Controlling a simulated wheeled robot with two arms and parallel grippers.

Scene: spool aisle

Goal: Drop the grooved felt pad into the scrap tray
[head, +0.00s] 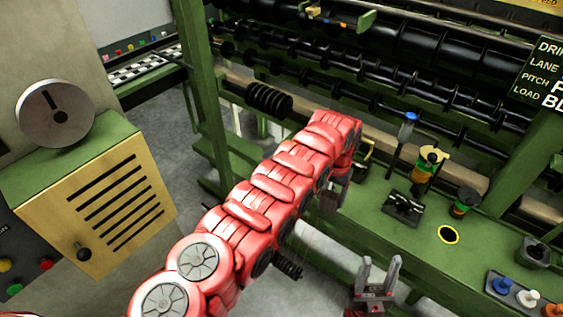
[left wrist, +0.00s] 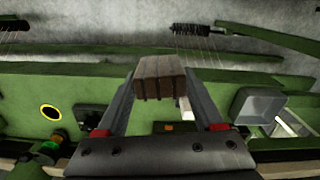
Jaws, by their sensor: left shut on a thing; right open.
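My left gripper (left wrist: 160,98) is shut on the grooved felt pad (left wrist: 161,77), a brown block with grooves down its face, held between the fingertips in the left wrist view. In the head view the pad (head: 328,204) shows as a small grey-brown block below the end of my red left arm, at the bench's near edge. A grey open tray (left wrist: 259,106), which looks like the scrap tray, is to the right of the pad in the left wrist view, apart from it. In the head view my left arm hides that area. My right gripper (head: 378,272) is open and empty at the bottom.
Black rollers (head: 400,85) run behind. A yellow-fronted cabinet (head: 100,205) stands at left.

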